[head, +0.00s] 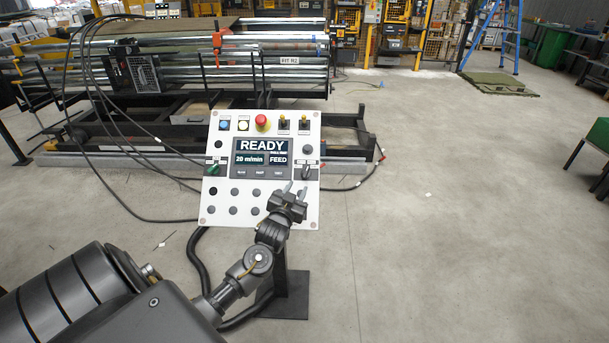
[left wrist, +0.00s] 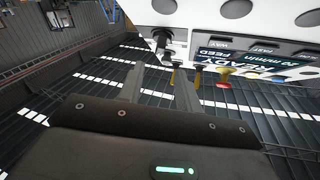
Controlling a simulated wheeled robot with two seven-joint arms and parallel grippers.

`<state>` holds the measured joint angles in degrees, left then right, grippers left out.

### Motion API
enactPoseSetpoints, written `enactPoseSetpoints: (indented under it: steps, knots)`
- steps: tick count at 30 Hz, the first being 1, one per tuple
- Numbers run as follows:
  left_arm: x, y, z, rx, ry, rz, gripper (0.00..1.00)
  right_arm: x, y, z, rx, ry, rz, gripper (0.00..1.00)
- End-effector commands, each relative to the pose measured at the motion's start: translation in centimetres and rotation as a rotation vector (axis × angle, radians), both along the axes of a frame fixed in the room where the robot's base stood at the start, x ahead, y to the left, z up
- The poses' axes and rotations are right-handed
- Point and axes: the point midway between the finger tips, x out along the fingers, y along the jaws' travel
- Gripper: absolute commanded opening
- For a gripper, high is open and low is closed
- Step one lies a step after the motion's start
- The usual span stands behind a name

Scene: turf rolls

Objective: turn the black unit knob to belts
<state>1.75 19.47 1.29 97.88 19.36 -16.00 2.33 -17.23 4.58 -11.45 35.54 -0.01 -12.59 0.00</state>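The white control panel (head: 230,212) stands in front of the machine; its screen (head: 262,158) reads "READY", "20 m/min" and "FEED". A black knob (head: 306,173) sits on the panel's right side, beside the screen. My left gripper (head: 297,188) is in front of the panel's lower right, with its fingertips just below that knob. In the left wrist view, the two fingers (left wrist: 158,90) are apart with nothing between them. The black knob (left wrist: 163,45) shows just beyond the tips, apparently not touched. Its pointer setting is too small to read. My right gripper is not in view.
The panel also carries a green knob (head: 213,169), a red mushroom button (head: 261,121), toggle switches and several dark round buttons. Behind is the roller machine (head: 200,70) with loose cables. The floor (head: 450,200) to the right is largely clear.

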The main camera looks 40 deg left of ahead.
Motion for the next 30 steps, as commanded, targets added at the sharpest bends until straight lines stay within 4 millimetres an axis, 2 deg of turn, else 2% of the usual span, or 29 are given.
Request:
enactPoseSetpoints:
  steps: [6, 13, 18, 26, 27, 30]
  knots:
    - [4.0, 1.6, 0.2, 0.001, -0.001, 0.001, 0.35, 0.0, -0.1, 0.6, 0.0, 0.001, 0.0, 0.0]
    - [7.2, 2.8, 0.0, 0.0, 0.001, -0.001, 0.35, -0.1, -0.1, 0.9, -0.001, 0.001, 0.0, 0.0]
    - [8.1, 3.2, 0.0, 0.0, 0.001, -0.001, 0.35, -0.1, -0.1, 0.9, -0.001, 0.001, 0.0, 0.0]
    - [8.2, 3.2, -0.1, 0.0, 0.001, -0.001, 0.35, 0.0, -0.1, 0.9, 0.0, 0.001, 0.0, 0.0]
    - [8.2, 3.2, 0.0, 0.0, 0.001, -0.001, 0.33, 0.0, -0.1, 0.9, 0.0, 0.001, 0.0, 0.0]
    - [8.2, 3.2, 0.0, 0.0, 0.001, -0.001, 0.2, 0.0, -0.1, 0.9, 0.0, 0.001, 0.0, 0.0]
